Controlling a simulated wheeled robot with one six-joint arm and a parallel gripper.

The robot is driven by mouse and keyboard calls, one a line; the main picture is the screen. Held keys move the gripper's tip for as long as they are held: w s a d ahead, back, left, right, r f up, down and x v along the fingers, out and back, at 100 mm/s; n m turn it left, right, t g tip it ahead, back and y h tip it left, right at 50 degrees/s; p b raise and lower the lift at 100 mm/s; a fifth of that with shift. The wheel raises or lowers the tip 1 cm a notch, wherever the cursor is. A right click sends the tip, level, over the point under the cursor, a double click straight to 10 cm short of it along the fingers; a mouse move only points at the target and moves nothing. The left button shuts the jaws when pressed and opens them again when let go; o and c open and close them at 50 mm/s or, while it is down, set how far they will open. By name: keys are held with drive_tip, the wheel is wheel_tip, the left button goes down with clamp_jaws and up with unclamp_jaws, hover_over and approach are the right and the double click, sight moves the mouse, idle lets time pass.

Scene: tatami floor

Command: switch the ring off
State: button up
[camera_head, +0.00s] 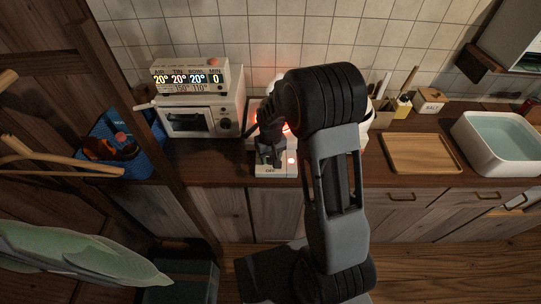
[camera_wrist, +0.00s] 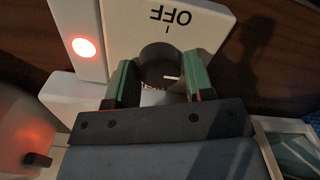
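The ring (camera_head: 286,127) glows red-orange on the counter, mostly hidden behind my arm. In front of it is a white control panel (camera_head: 270,170) marked OFF, with a lit red lamp (camera_wrist: 84,47). In the wrist view, the panel's black round knob (camera_wrist: 158,62) sits below the OFF mark (camera_wrist: 171,17), which appears upside down. A short white line on the knob lies sideways, not toward the OFF tick. My gripper (camera_wrist: 162,78) has its green-lined fingers on either side of the knob. Whether they press on it cannot be told. The gripper also shows in the head view (camera_head: 270,160).
A white oven (camera_head: 200,117) with a display box (camera_head: 190,77) stands left of the ring. To the right are a wooden tray (camera_head: 420,153), a salt box (camera_head: 430,101) and a basin (camera_head: 500,137) of water. A blue basket (camera_head: 140,150) is at left, beyond a wooden post.

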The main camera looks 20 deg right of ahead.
drive_tip(key=c, duration=0.5)
drive_tip(key=n+b, duration=0.1)
drive_tip(key=n, duration=0.2)
drive_tip(key=n+b, duration=0.1)
drive_tip(key=n, duration=0.3)
drive_tip(key=n+b, duration=0.1)
drive_tip(key=n, duration=0.4)
drive_tip(key=shift+n, duration=0.3)
drive_tip(key=n, duration=0.5)
drive_tip(key=shift+b, duration=0.35)
drive_tip(key=shift+n, duration=0.3)
